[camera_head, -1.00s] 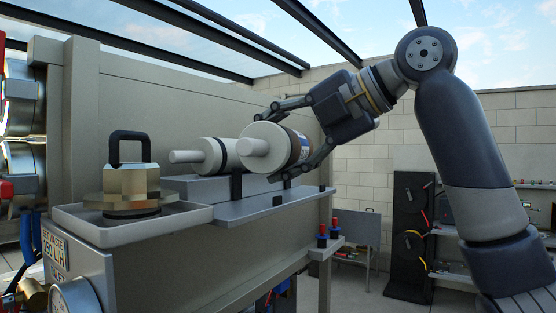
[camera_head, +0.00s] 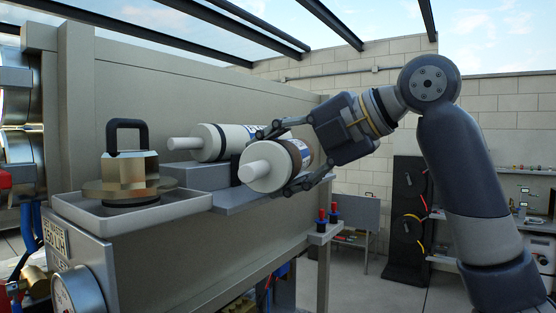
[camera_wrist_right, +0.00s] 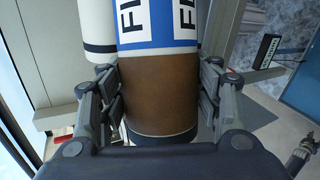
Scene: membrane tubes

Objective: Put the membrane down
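My right gripper (camera_head: 290,160) is shut around a white membrane tube (camera_head: 264,168) with a blue label and a brown band. In the right wrist view (camera_wrist_right: 160,100) its fingers press on both sides of the brown band of this membrane (camera_wrist_right: 160,85). The held membrane lies level, its white end stub pointing left, in front of the shelf (camera_head: 240,197). A second white membrane (camera_head: 207,142) lies behind it on the shelf. Whether the held membrane touches the shelf cannot be told. My left gripper is not in view.
A grey tray (camera_head: 75,208) with a brass-coloured cap with a black handle (camera_head: 128,170) stands left of the shelf. Red-topped fittings (camera_head: 322,215) sit on a small ledge below right. A black panel (camera_head: 408,215) stands farther back.

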